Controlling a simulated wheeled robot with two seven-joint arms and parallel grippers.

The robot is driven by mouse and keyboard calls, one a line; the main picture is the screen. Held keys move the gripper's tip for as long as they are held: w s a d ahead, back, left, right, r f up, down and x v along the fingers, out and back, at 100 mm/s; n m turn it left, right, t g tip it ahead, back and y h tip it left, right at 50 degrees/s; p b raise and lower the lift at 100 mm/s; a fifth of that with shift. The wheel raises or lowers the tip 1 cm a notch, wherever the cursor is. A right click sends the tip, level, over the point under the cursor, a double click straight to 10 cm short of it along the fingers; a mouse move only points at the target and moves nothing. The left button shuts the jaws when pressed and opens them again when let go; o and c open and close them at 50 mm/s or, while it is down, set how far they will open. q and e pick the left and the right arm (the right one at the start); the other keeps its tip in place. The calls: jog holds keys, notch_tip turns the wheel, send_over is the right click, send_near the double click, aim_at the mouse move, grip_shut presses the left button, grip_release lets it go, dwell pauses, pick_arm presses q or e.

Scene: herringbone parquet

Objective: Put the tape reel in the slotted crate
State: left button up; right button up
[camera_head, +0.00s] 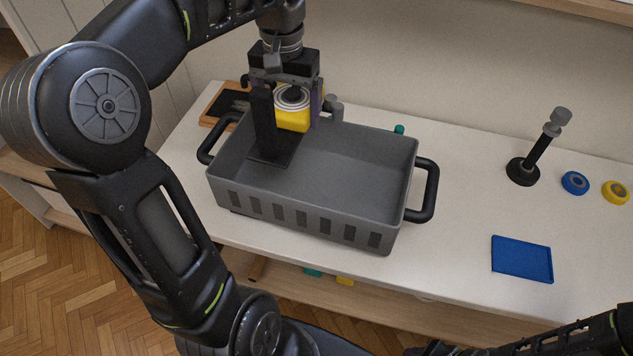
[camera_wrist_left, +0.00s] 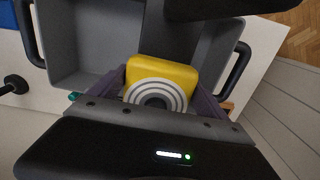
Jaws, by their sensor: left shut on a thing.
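The yellow tape reel (camera_head: 293,119) has white and grey rings on one face. My left gripper (camera_head: 292,100) is shut on it, with purple fingers on either side. It also shows between the fingers in the left wrist view (camera_wrist_left: 163,72). The grey slotted crate (camera_head: 305,213) stands on the white table, with a black handle at each end. The reel is at the crate's back edge, seemingly above the rim; the exact height is unclear. My right arm shows at the lower right, but its gripper cannot be made out.
A dark L-shaped piece (camera_head: 274,148) stands in the crate's left part. A wooden-framed board (camera_head: 212,105) lies behind it. To the right are a black stand (camera_head: 523,171), a blue roll (camera_head: 575,182), a yellow roll (camera_head: 615,192) and a blue tray (camera_head: 522,259). The crate's right part is empty.

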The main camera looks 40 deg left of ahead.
pick_arm(q)
send_over(294, 180)
notch_tip(294, 180, down, 14)
jog(key=shift+r+p, duration=0.2)
jog(key=shift+p, duration=0.2)
jog(key=shift+f, duration=2.25)
jog(key=shift+f, duration=0.1)
jog(key=o, duration=1.6)
notch_tip(294, 180, up, 12)
jog(key=shift+b, duration=0.3)
